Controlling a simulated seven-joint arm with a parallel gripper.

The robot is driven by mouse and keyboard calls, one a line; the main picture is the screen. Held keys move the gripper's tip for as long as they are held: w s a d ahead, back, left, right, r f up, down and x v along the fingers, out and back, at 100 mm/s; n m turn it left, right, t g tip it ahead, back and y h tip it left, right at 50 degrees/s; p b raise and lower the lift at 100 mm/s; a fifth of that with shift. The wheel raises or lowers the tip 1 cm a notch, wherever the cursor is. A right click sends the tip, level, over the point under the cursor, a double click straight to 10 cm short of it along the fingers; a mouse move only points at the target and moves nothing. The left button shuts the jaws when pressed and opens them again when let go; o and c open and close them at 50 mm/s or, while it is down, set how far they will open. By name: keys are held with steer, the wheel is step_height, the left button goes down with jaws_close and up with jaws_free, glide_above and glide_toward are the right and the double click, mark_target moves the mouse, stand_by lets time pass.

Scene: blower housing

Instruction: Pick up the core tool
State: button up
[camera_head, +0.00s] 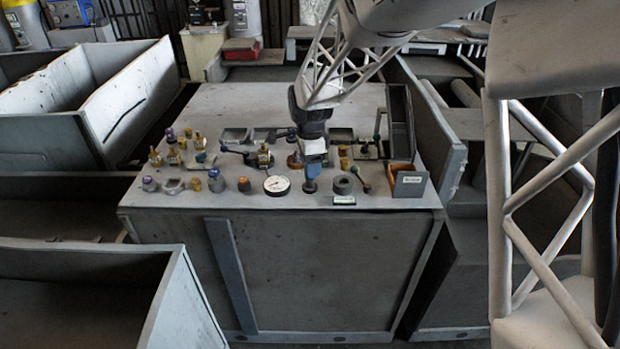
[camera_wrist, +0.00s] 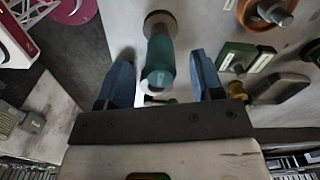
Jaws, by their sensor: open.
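A teal cylindrical handle, which looks like the core tool (camera_wrist: 160,60), stands out from a dark round end on the grey bench top in the wrist view. My gripper (camera_wrist: 160,70) is open, with one blue finger on each side of the teal handle. Gaps show between the handle and both fingers, so it is not gripped. In the head view my gripper (camera_head: 313,170) points down at the bench's front middle, above a dark round base (camera_head: 310,187). The fingers hide most of the tool there.
A white dial gauge (camera_head: 276,185) lies left of the gripper. A dark ring (camera_head: 343,186) and an open-topped box (camera_head: 408,182) are to the right. Several fittings crowd the left.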

steer(key=shift+f, duration=1.05)
steer(key=shift+c, duration=0.2)
steer(key=c, duration=1)
